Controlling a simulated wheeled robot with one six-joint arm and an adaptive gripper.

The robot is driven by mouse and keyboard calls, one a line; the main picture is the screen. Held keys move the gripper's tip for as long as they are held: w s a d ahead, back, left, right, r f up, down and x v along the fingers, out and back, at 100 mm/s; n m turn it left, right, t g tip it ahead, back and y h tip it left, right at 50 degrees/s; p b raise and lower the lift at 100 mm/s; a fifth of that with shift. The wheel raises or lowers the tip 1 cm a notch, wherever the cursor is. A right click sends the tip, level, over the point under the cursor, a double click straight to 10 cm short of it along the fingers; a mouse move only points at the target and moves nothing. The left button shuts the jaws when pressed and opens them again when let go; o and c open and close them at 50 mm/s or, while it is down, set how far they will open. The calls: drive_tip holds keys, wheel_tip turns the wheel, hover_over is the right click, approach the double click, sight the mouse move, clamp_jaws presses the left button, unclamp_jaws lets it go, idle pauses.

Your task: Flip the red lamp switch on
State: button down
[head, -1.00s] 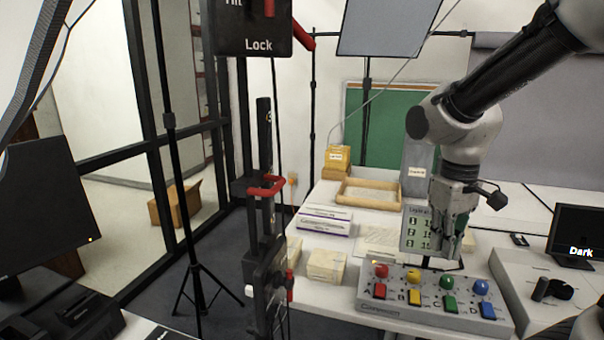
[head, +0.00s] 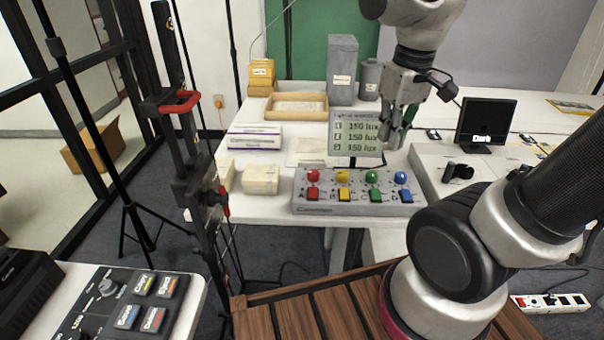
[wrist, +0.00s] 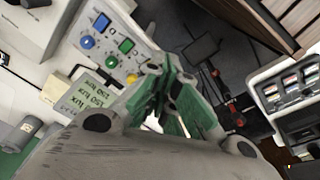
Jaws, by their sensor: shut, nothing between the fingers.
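A grey control box (head: 357,208) sits at the front edge of the white table. It has a row of red, yellow, green and blue domes, each with a matching square switch in front. The red dome (head: 313,175) and red switch (head: 312,194) are at its left end. My gripper (head: 397,136) is shut and empty, above and behind the box's right half, well right of the red switch. In the wrist view, my green-tipped fingers (wrist: 172,118) are closed; the blue switch (wrist: 101,22) and green switch (wrist: 126,46) show, but the red one does not.
A display reading 150 lux (head: 355,136) stands behind the box. White cartons (head: 260,179) lie to its left, and a monitor reading Dark (head: 486,121) is at right. A black stand with red handles (head: 180,102) rises at left.

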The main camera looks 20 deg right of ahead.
sight(308, 191)
drive_tip(key=w+a+f+n, duration=0.5)
drive_tip(key=w+a+n, duration=0.1)
drive_tip(key=w, duration=0.2)
drive_tip(key=w+a+f+n, duration=0.5)
drive_tip(key=w+a+n, duration=0.1)
drive_tip(key=w, duration=0.2)
drive_tip(key=shift+h, duration=0.3)
drive_tip(key=f, duration=0.4)
drive_tip(key=w+f, duration=0.1)
drive_tip(key=f, duration=0.4)
drive_tip(key=w+f, duration=0.1)
drive_tip(key=f, duration=0.3)
drive_tip(key=shift+w+d+f, duration=0.1)
drive_tip(key=shift+d+f, duration=0.25)
